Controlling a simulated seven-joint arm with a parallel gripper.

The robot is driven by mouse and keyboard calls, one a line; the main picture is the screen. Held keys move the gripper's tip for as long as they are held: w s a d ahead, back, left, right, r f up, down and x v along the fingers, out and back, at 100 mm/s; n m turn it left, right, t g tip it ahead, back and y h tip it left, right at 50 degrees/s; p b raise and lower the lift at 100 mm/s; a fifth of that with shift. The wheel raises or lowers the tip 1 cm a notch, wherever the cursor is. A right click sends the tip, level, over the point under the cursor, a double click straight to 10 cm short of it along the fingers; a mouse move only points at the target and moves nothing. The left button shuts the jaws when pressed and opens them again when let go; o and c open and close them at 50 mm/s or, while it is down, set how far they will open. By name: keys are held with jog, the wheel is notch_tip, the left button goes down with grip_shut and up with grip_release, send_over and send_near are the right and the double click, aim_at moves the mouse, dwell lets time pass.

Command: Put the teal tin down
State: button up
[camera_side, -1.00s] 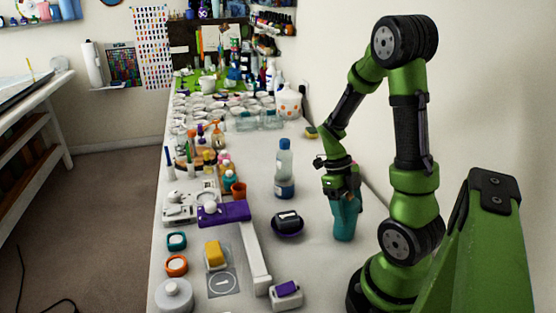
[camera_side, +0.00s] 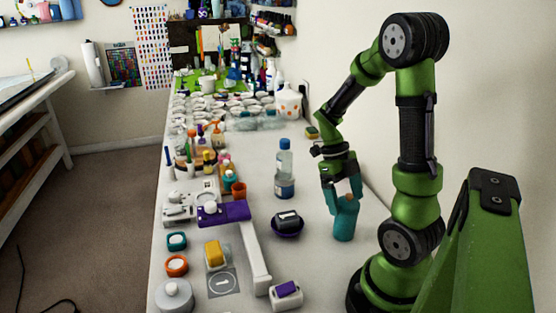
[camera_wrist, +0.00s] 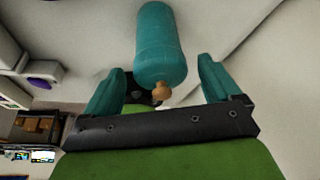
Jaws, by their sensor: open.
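The teal tin (camera_side: 345,221) stands upright on the white table, just left of my arm's base. In the wrist view the tin (camera_wrist: 160,42) shows its teal side and a small tan tip (camera_wrist: 160,91) towards me. My gripper (camera_side: 341,192) is at the tin's top end in the side view, partly hiding it. In the wrist view my gripper (camera_wrist: 160,70) is open, with one teal finger on each side of the tin and visible gaps between. Whether a finger touches the tin cannot be told from the side view.
A blue-capped bottle (camera_side: 285,170) and a dark bowl (camera_side: 287,228) with a block in it stand left of the tin. A purple-topped white box (camera_side: 286,294) is near the front. The wall is close on the right. Table between bottle and tin is clear.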

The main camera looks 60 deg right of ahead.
jog(key=v, duration=0.8)
jog(key=w+a+r+n+t, duration=0.1)
jog(key=a+r+n+t, duration=0.1)
jog(key=a+n, duration=0.5)
jog(key=w+a+r+n+t, duration=0.2)
jog(key=a+n+t, duration=0.3)
jog(key=n, duration=1.2)
jog(key=w+a+r+n+t, duration=0.1)
jog(key=a+r+n+t, duration=0.2)
jog(key=a+n, duration=0.6)
jog(key=n+t, duration=0.1)
jog(key=n, duration=0.1)
jog(key=shift+w+r+n+y, duration=0.15)
jog(key=shift+r+n+y, duration=0.15)
jog(key=shift+r+n, duration=0.1)
